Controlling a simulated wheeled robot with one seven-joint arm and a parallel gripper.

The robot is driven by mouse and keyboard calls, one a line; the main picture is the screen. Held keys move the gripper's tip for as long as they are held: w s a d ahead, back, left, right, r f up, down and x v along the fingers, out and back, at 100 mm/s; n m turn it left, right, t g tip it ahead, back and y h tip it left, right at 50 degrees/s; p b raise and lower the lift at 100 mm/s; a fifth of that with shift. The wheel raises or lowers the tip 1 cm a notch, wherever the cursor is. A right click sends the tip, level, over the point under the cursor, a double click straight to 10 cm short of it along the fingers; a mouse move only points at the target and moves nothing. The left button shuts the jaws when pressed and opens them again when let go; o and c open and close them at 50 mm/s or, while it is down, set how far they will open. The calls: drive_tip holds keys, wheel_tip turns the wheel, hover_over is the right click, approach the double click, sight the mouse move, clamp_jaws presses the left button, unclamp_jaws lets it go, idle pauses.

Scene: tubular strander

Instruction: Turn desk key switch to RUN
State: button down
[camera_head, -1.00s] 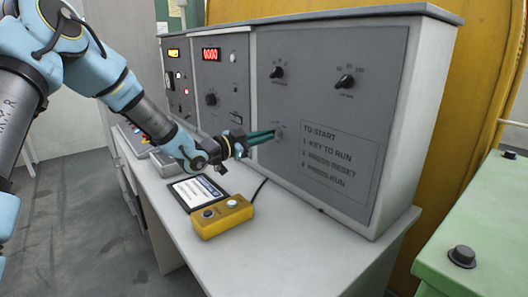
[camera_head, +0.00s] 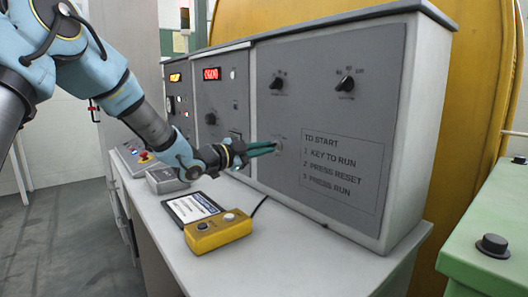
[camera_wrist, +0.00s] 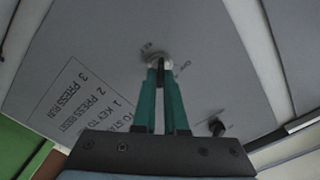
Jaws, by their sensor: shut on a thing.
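The key switch (camera_head: 277,146) is a small round lock low on the grey front of the desk's right-hand cabinet, left of the printed start steps. My gripper (camera_head: 272,149) reaches it from the left with long green fingers. In the wrist view the fingertips (camera_wrist: 160,72) are closed around the dark key (camera_wrist: 161,74) at the silver lock (camera_wrist: 158,57).
Two black rotary knobs (camera_head: 345,83) (camera_head: 277,84) sit above the switch. A yellow two-button box (camera_head: 218,232) and a tablet (camera_head: 190,207) lie on the white desk (camera_head: 290,262) below my gripper. A green machine cover (camera_head: 490,215) stands at the right.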

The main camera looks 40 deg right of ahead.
drive_tip(key=c, duration=1)
unclamp_jaws()
drive_tip(key=shift+o, duration=0.2)
drive_tip(key=shift+a, duration=0.1)
drive_tip(key=a+b, duration=0.2)
drive_tip(key=a, duration=0.8)
drive_tip(key=shift+w+a, duration=0.3)
drive_tip(key=shift+w, duration=0.1)
